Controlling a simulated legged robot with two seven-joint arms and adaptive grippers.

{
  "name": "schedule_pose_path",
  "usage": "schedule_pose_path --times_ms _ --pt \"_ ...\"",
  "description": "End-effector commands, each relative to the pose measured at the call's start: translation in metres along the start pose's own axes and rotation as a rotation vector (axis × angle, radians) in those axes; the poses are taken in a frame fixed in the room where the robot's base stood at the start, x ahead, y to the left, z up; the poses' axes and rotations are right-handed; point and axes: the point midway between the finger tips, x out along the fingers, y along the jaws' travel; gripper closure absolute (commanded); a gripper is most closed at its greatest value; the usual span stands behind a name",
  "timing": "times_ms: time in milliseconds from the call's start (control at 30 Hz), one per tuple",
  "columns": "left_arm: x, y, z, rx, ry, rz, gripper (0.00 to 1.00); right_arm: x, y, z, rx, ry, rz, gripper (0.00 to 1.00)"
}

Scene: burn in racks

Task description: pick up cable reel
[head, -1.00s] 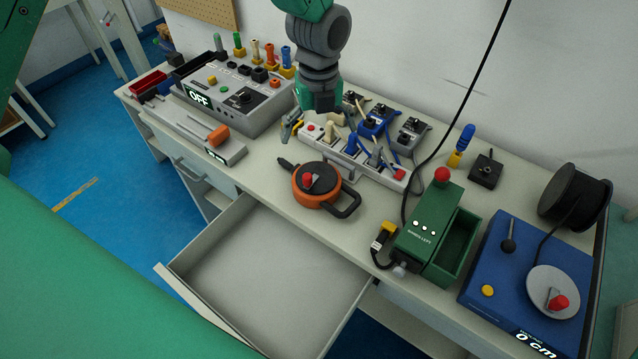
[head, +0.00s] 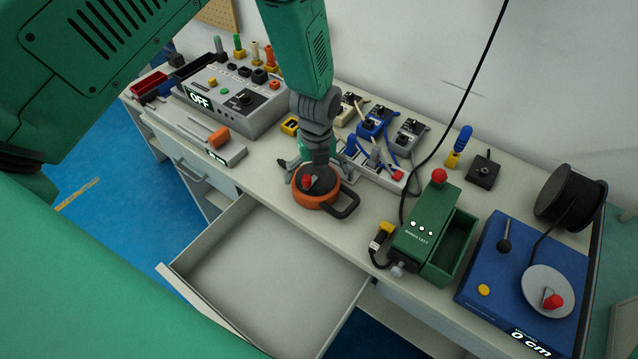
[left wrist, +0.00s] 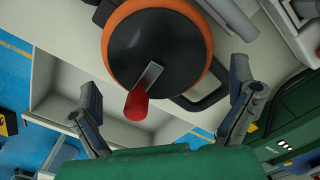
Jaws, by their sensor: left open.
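The orange cable reel (head: 318,199) with a black hub, red crank knob and black loop handle lies on the bench behind the open drawer. It fills the top middle of the left wrist view (left wrist: 158,45). My left gripper (head: 308,172) hangs over the reel from above and partly hides it in the head view. In the left wrist view its two fingers (left wrist: 164,78) are spread wide, one on each side of the reel, with nothing between them gripped. Whether a finger touches the reel cannot be told. My right gripper is not in view.
The open empty drawer (head: 262,262) juts out in front. A power strip with plugs (head: 398,175) lies behind the reel. A green box (head: 424,226) stands to its right, then a blue measuring unit (head: 497,262) and a black spool (head: 571,197). A grey OFF unit (head: 238,122) stands at left.

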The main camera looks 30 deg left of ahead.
Motion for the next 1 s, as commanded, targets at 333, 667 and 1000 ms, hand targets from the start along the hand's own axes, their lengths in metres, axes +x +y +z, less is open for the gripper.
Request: schedule_pose_path --times_ms 333,667,1000 --pt "0.012 0.001 0.000 0.000 -0.001 -0.001 0.00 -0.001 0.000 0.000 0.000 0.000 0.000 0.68" --pt "0.011 0.000 0.000 0.000 -0.001 -0.001 0.69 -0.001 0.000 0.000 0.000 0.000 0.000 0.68" --pt "-0.014 -0.001 0.001 -0.001 -0.004 -0.005 0.69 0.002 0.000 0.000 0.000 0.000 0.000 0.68"
